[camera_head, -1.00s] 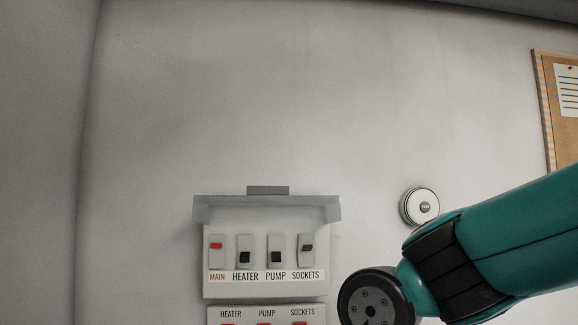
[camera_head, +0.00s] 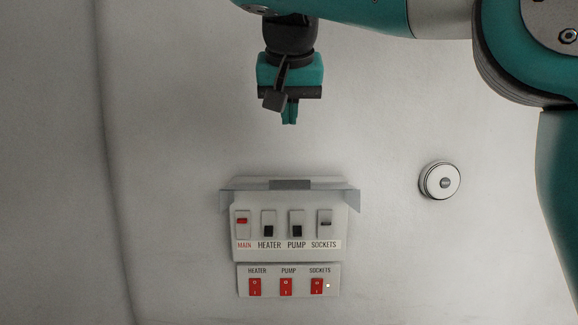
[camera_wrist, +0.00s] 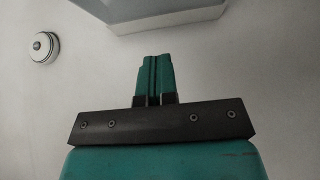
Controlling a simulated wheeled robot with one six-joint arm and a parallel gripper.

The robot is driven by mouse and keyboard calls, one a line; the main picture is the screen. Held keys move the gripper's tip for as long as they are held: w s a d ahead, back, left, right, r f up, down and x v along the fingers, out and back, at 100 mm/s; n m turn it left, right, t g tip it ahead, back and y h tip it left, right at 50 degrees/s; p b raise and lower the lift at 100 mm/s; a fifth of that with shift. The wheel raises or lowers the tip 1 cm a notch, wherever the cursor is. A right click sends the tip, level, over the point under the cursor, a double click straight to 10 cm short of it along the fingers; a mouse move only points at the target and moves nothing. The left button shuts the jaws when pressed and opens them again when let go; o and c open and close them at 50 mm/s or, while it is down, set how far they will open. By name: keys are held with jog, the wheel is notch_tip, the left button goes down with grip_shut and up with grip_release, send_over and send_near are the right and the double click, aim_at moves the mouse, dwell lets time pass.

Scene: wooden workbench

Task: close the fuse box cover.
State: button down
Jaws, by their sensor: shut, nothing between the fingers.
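The fuse box (camera_head: 341,219) is a pale box on the wall in the head view, with a row of switches labelled MAIN, HEATER, PUMP and SOCKETS. Its grey cover (camera_head: 338,186) is raised, sticking out along the top edge, so the switches show uncovered. The cover has a darker tab (camera_head: 290,184) at its middle. My gripper (camera_head: 289,122) points down above the cover, apart from it in the picture, with its fingers together and empty. In the wrist view the green fingers (camera_wrist: 155,58) are closed, below a pale edge that looks like the fuse box's cover (camera_wrist: 165,18).
A lower panel (camera_head: 333,271) with red switches labelled HEATER, PUMP and SOCKETS sits below the fuse box. A small light glows beside its SOCKETS switch. A round white fitting (camera_head: 440,181) is on the wall to the right. The wall left of the box is bare.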

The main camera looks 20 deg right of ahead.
jog(key=b, duration=0.4)
send_over(289, 188)
notch_tip(289, 188, down, 7)
jog(key=shift+r, duration=0.1)
notch_tip(289, 188, down, 2)
jog(key=shift+f+b, duration=0.25)
jog(key=shift+b, duration=0.4)
jog(key=shift+s+f, duration=0.15)
jog(key=shift+f, duration=0.4)
jog(key=shift+f, duration=0.1)
